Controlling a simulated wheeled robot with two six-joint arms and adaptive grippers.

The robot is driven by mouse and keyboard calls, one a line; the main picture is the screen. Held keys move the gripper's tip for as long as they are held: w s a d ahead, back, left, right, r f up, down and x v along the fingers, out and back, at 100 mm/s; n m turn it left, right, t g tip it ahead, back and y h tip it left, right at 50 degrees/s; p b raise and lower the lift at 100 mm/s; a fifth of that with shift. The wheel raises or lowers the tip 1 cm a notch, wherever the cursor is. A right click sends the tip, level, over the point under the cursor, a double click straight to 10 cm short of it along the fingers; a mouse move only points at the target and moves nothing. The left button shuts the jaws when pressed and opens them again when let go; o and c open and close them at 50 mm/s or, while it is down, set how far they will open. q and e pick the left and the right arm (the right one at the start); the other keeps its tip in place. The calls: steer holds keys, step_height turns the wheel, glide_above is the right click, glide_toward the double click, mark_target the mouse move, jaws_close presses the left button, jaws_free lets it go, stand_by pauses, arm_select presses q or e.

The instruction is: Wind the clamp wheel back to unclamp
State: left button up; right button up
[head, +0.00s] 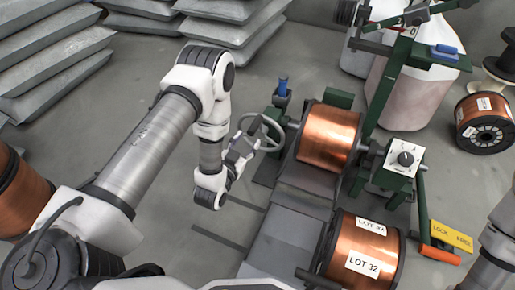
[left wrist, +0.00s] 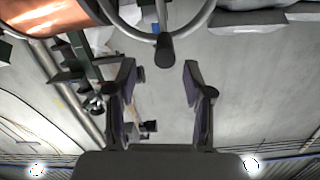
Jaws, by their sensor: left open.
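The grey clamp wheel (head: 262,115) stands at the left end of the winder, beside a copper spool (head: 328,136). In the left wrist view the wheel's rim (left wrist: 201,22) crosses the top, and its dark handle knob (left wrist: 165,49) points down toward my fingers. My left gripper (head: 243,147) is at the wheel's near left side. Its fingers (left wrist: 161,75) are open, with the knob roughly centred just beyond the tips and nothing held between them. My right arm shows at the right edge of the head view, but its gripper is out of view.
A spool labelled LOT 32 (head: 364,255) sits at the front of the machine. A control box with a black dial (head: 403,159) and a yellow lock sign (head: 451,236) are to the right. Stacked grey sacks (head: 50,60) stand behind left.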

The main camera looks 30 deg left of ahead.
mark_target(255, 125)
arm_select(q)
steer(key=shift+w+a+f+t+b, duration=0.3)
steer(key=shift+f+t+b, duration=0.2)
steer(key=shift+t, duration=0.1)
steer(key=w+b, duration=0.1)
steer(key=w, duration=0.2)
steer(key=w+b, duration=0.2)
steer(key=w, duration=0.1)
steer(key=shift+w+a+r, duration=0.1)
steer(key=shift+w+a, duration=0.1)
steer(key=shift+w, duration=0.2)
steer(key=shift+w+r, duration=0.1)
steer(key=shift+w, duration=0.3)
arm_select(e)
step_height(255, 125, down, 6)
steer(key=shift+w+r, duration=0.1)
arm_select(q)
steer(key=shift+c, duration=0.4)
jaws_close()
